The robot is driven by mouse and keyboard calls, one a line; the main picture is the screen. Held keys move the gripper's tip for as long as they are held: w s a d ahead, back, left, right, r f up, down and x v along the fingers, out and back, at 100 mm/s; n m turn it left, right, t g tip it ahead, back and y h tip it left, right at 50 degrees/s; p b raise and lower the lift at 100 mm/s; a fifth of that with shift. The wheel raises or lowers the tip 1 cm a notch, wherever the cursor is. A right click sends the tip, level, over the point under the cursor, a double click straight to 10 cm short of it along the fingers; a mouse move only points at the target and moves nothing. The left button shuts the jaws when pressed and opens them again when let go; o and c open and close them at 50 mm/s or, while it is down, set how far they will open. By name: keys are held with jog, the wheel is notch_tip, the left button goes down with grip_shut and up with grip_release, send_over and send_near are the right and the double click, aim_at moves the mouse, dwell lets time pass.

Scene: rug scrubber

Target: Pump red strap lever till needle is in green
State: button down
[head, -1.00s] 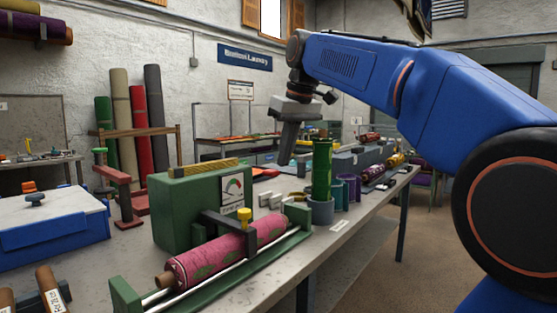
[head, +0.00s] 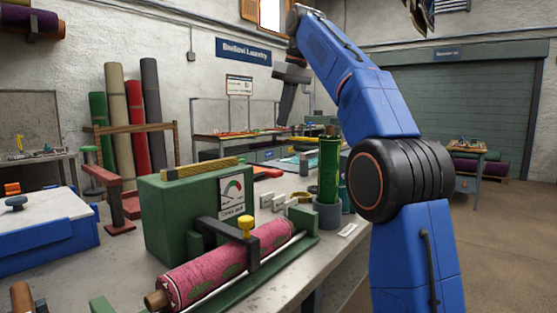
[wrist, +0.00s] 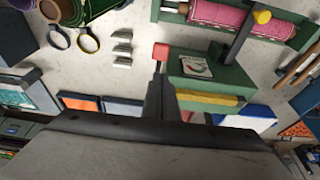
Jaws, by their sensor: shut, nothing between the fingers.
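The gauge has coloured sectors and a dark needle, but the needle's exact reading is too small to tell. A red-ended piece (wrist: 161,50), possibly the red strap lever, sticks out beside the box in the wrist view. A red-orange piece (head: 267,173) shows behind the box in the head view. My gripper (head: 283,122) is shut and empty, pointing down above the bench beyond the box. In the wrist view my fingertips (wrist: 158,75) appear near the red end; contact cannot be told.
A pink rug roll (head: 222,262) lies in a green frame before the box, under a dark clamp with a yellow knob (head: 245,226). A green roll stands in a grey cup (head: 327,214) at right. A blue-white case (head: 45,228) is at left.

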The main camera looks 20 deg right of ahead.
jog(key=shift+f, duration=0.1)
dwell(0.3)
send_over(274, 170)
jog(key=s, duration=0.1)
jog(key=f, duration=1.1)
jog(key=shift+s+d+f, duration=0.2)
jog(key=shift+f, duration=1)
jog(key=shift+f, duration=0.1)
